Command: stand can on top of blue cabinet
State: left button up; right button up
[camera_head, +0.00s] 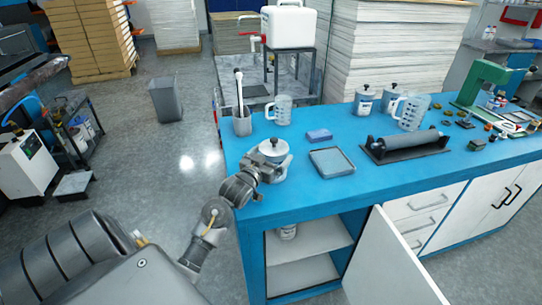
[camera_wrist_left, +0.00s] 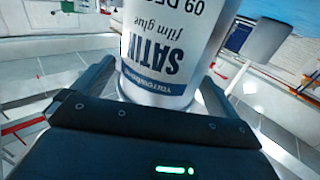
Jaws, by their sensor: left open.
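In the left wrist view the can (camera_wrist_left: 170,50) carries a label reading SATIN film glue. My left gripper (camera_head: 268,170) is at the can, with its open fingers on either side of it. The wrist view shows the left gripper (camera_wrist_left: 158,85) around the can; finger contact is hard to tell. My right gripper is not in view.
A sponge (camera_head: 319,136), a grey tray (camera_head: 332,162), a roller (camera_head: 408,145) and measuring jugs (camera_head: 283,110) share the top. Two similar cans (camera_head: 363,102) stand at the back.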

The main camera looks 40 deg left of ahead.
pick_arm(q)
jog(key=shift+r, duration=0.15)
jog(key=s+d+b, duration=0.1)
jog(key=s+d, duration=0.1)
jog(key=s, duration=0.9)
jog(key=shift+s, duration=0.4)
jog(key=shift+d, duration=0.1)
